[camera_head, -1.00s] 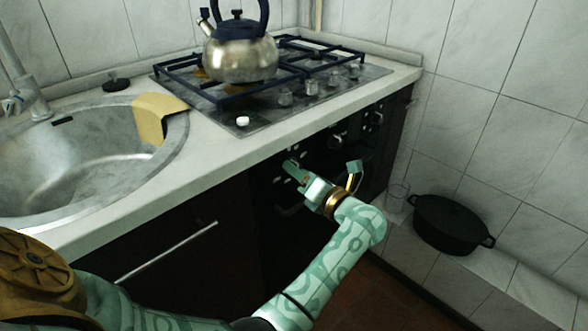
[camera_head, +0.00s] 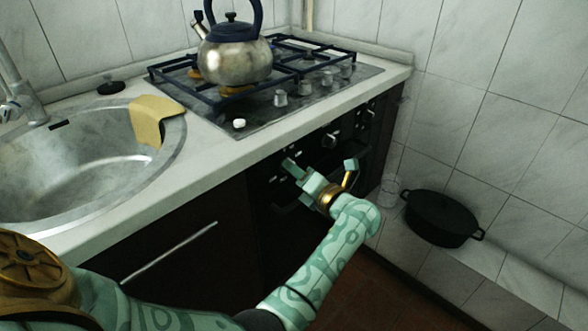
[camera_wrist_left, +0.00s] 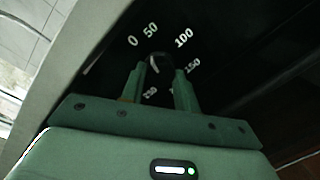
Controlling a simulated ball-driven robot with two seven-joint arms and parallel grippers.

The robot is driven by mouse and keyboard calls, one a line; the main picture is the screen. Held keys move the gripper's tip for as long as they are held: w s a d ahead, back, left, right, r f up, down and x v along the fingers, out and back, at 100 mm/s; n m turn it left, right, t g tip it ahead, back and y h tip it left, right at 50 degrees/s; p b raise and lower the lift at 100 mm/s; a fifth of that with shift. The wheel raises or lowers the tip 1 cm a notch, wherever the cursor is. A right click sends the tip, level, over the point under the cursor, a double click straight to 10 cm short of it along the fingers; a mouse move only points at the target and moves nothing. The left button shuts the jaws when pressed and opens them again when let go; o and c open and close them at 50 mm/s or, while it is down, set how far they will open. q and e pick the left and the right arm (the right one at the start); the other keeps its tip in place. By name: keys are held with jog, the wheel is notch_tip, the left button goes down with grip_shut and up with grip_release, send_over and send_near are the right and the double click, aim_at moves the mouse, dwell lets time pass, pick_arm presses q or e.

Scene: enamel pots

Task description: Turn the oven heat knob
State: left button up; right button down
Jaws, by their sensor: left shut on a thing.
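The oven heat knob (camera_wrist_left: 158,63) is a dark knob on the black oven front, ringed by white numbers such as 0, 50, 100 and 150, in the left wrist view. My left gripper (camera_wrist_left: 158,78) is shut on it, one finger on each side. In the head view my left gripper (camera_head: 298,170) is against the oven front (camera_head: 278,215), below the counter edge, and hides the knob. My right gripper is not in view.
More knobs (camera_head: 330,140) sit farther right on the oven front. A steel kettle (camera_head: 235,60) stands on the hob (camera_head: 255,118). A sink (camera_head: 75,165) with a yellow cloth (camera_head: 155,118) is at left. A black pot (camera_head: 441,218) stands at right.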

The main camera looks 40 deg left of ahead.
pick_arm(q)
jog(key=shift+m+p, duration=1.15)
jog(key=shift+m, duration=0.55)
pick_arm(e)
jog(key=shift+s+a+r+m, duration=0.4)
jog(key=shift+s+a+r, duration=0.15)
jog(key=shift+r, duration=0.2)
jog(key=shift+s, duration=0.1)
pick_arm(q)
jog(key=o, duration=1)
jog(key=shift+d, duration=0.1)
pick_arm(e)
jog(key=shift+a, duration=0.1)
pick_arm(q)
jog(key=shift+d, duration=0.1)
jog(key=s+d, duration=0.1)
jog(key=d, duration=0.4)
jog(key=d+p, duration=0.1)
jog(key=d, duration=0.4)
jog(key=s+d+p, duration=0.1)
jog(key=d, duration=0.5)
jog(key=shift+s+r, duration=0.35)
jog(key=shift+r, duration=0.05)
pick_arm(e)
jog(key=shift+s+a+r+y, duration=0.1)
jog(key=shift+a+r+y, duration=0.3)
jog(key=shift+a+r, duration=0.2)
